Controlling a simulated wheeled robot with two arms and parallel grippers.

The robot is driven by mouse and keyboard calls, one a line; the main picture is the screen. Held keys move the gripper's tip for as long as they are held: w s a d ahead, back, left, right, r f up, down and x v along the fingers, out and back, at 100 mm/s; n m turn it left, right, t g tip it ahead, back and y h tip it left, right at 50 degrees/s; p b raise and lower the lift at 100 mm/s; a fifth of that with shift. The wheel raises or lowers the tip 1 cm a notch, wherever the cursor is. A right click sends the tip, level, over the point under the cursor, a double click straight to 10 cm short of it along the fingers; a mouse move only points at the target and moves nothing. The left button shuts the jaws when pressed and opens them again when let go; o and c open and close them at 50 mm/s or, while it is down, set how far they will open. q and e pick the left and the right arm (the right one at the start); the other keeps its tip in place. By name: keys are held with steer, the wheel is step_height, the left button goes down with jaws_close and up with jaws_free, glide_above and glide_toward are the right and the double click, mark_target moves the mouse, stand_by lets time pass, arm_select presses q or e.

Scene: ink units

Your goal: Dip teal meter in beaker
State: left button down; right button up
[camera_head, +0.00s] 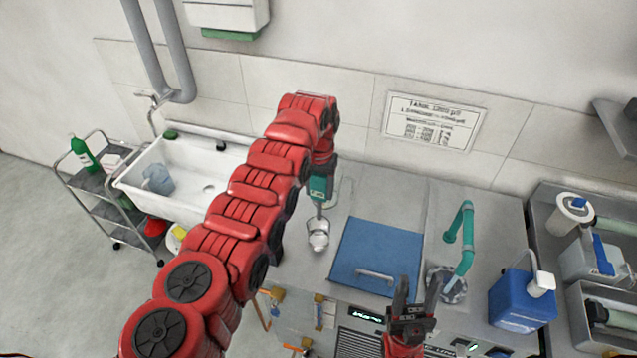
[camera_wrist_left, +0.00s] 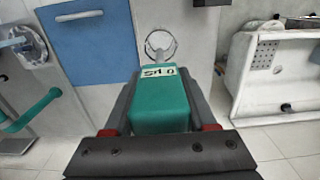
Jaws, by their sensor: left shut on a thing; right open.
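The teal meter (camera_head: 320,188) hangs upright below my left gripper (camera_head: 322,170), which is shut on it. A thin probe points down from the meter to the glass beaker (camera_head: 318,238) on the counter. I cannot tell whether the tip is inside the beaker. In the left wrist view, the meter (camera_wrist_left: 160,90) with its display fills the space between the fingers, and the round beaker rim (camera_wrist_left: 160,45) shows just beyond it. My right gripper (camera_head: 416,290) is open and empty, in front of the blue panel.
A blue panel with a handle (camera_head: 378,250) lies right of the beaker. A teal tap (camera_head: 465,235) and a blue jug (camera_head: 520,300) stand further right. A white sink (camera_head: 190,165) and a cart with a green bottle (camera_head: 84,155) are left. Counter around the beaker is mostly clear.

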mark_target(318, 201)
arm_select(q)
steer(key=shift+f+b, duration=4.05)
steer(key=shift+f, duration=1.1)
step_height(318, 201, up, 6)
steer(key=p, duration=0.4)
steer(key=shift+a+f, duration=0.1)
steer(key=shift+f, duration=0.05)
steer(key=shift+r, duration=3.4)
